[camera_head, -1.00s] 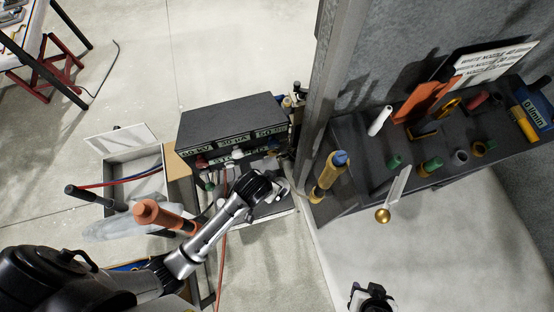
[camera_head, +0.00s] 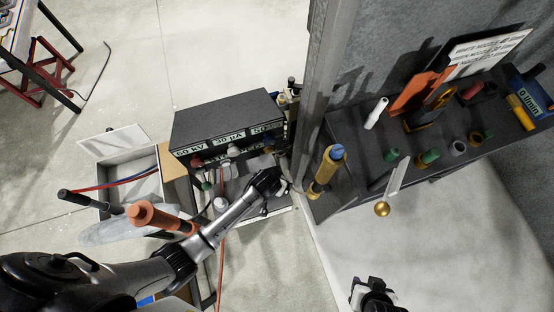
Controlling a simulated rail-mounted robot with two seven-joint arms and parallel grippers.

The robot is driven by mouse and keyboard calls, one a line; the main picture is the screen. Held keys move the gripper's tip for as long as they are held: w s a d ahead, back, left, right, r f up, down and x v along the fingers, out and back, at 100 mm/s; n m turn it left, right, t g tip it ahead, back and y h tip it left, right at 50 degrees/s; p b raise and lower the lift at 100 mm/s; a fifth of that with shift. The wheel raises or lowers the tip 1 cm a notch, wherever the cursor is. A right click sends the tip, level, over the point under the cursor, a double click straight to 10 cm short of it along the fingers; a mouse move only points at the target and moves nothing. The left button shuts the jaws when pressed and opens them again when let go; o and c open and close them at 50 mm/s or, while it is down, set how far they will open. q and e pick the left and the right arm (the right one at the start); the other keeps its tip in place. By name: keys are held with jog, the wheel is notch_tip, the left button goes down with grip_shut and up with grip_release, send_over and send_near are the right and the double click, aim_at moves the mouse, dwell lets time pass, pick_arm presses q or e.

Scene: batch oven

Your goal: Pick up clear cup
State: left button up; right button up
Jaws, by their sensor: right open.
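I cannot make out a clear cup in this view. A translucent, bag-like sheet (camera_head: 105,231) lies at the left, but it does not look like a cup. My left gripper (camera_head: 284,188) is at the end of the arm from the lower left, beside the dark labelled box; its fingers are small and dark, and I cannot tell their state. My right gripper (camera_head: 371,292) is at the bottom edge, open, over pale floor, partly cut off by the frame, with nothing seen between its fingers.
The dark labelled box (camera_head: 225,118) stands at centre. A grey post (camera_head: 318,90) rises beside a dark shelf (camera_head: 350,150) holding green pieces (camera_head: 430,157), a white cylinder (camera_head: 376,113) and a yellow-blue tool (camera_head: 327,165). An orange-handled tool (camera_head: 158,219) lies left.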

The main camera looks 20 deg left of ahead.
pick_arm(q)
jog(key=shift+b+x, duration=0.75)
jog(key=shift+x, duration=1.8)
jog(key=shift+s, duration=0.1)
jog(key=c, duration=0.6)
